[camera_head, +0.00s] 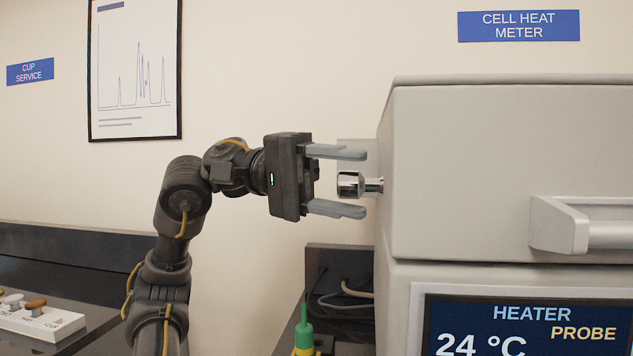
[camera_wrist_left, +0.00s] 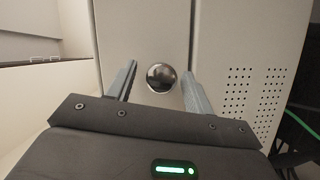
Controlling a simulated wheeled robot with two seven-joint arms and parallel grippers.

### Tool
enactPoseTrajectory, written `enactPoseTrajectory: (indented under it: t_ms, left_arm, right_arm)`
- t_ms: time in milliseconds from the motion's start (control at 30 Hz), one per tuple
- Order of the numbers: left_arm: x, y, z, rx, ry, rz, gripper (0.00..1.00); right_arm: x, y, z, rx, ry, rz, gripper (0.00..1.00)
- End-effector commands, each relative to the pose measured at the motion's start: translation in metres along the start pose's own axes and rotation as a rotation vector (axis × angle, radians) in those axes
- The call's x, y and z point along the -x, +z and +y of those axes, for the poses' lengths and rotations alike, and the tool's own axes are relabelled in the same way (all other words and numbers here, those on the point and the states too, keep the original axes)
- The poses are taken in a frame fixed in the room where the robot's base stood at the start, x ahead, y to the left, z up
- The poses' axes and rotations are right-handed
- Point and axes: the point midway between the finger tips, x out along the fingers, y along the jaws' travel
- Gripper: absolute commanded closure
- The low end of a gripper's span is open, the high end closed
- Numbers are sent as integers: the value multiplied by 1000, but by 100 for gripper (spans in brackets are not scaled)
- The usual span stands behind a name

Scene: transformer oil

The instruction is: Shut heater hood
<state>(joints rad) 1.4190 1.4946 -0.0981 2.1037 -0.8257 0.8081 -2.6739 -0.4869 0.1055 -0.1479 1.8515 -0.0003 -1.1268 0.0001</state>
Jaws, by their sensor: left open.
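The pale grey heater hood (camera_head: 480,160) fills the right of the head view, level above the heater body (camera_head: 395,300) with only a narrow seam between them. A handle (camera_head: 560,225) is on its front. A round chrome knob (camera_head: 350,184) sticks out from its left side; it also shows in the left wrist view (camera_wrist_left: 161,77). My left gripper (camera_head: 355,181) is open, one finger above and one below the knob in the head view. In the wrist view the knob lies between the fingertips, with gaps on both sides. My right gripper is not in view.
The heater's screen (camera_head: 525,325) reads 24 °C. A green-topped tool (camera_head: 303,330) and cables (camera_head: 345,297) are below my left gripper. A white switch strip (camera_head: 40,320) lies on the dark counter at left. Vent holes (camera_wrist_left: 252,95) mark the heater's side.

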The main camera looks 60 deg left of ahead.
Motion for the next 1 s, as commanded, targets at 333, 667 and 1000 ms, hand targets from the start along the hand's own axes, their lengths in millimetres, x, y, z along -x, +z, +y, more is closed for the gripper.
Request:
enactPoseTrajectory:
  t_ms: [333, 667, 1000]
  left_arm:
    - [68, 0, -2, 3, 1, 4, 48]
    - [96, 0, -1, 1, 1, -1, 48]
    - [96, 0, -1, 0, 1, -1, 48]
  right_arm:
    - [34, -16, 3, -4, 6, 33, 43]
    - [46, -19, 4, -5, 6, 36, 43]
    - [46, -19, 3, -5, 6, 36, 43]
